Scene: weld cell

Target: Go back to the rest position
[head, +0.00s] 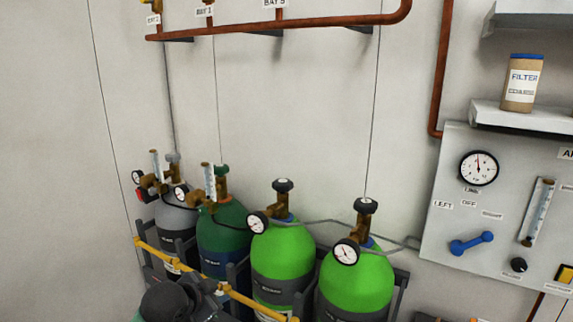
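My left gripper (208,288) shows at the bottom edge, left of centre, as dark parts beside a round dark joint of my arm. It is in front of the gas cylinder rack, overlapping the yellow bar (153,249) in the picture. Its fingers are too dark and cut off to tell whether they are open or shut, and I see nothing clearly held. I cannot tell whether it touches the bar. My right gripper is not in view.
A grey cylinder (176,218), a dark green one (222,232) and two bright green ones (282,252) (357,280) stand in the rack with gauges on top. A panel (450,215) with a blue lever (471,243) and a shelf (530,118) holding a filter can (522,84) are at right.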

